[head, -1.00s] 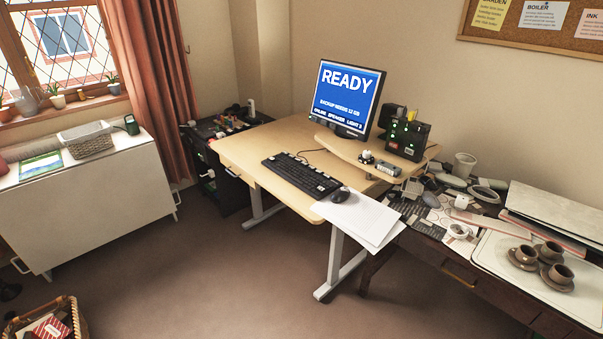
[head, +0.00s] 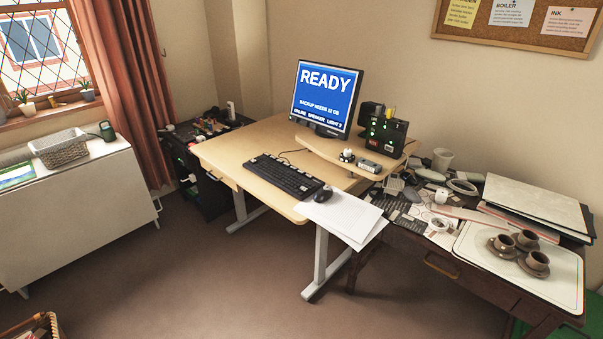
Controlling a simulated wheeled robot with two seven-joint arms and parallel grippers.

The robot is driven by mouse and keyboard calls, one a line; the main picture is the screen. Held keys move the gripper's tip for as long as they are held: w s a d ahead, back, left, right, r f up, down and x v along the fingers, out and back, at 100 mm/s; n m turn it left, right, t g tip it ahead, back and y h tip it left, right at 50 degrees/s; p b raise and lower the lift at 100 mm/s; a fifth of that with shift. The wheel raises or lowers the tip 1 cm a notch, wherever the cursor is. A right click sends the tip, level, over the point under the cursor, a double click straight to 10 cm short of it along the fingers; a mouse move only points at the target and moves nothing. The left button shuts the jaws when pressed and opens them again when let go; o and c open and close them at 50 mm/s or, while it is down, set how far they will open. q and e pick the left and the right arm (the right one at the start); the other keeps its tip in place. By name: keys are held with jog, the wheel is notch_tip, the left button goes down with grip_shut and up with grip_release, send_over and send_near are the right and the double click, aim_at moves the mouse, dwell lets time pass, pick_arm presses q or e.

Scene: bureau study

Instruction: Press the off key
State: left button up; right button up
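No key marked off can be made out from here. A black keyboard (head: 285,177) lies on the light wooden desk (head: 228,153). A monitor (head: 324,97) behind it shows READY on blue, with smaller lines on backup, online, speaker and light. A black box with green lights (head: 384,136) stands on the raised shelf (head: 325,150) right of the monitor. A small grey device (head: 369,166) and a small dark object with a white top (head: 347,155) sit on the shelf's front part. Neither of my grippers is in view.
A mouse (head: 323,194) and white papers (head: 340,215) lie at the desk's front right; the papers overhang the edge. A cluttered dark table (head: 415,245) with a cup tray (head: 470,242) adjoins on the right. A white cabinet (head: 85,205) stands left. The carpet (head: 190,270) in front is clear.

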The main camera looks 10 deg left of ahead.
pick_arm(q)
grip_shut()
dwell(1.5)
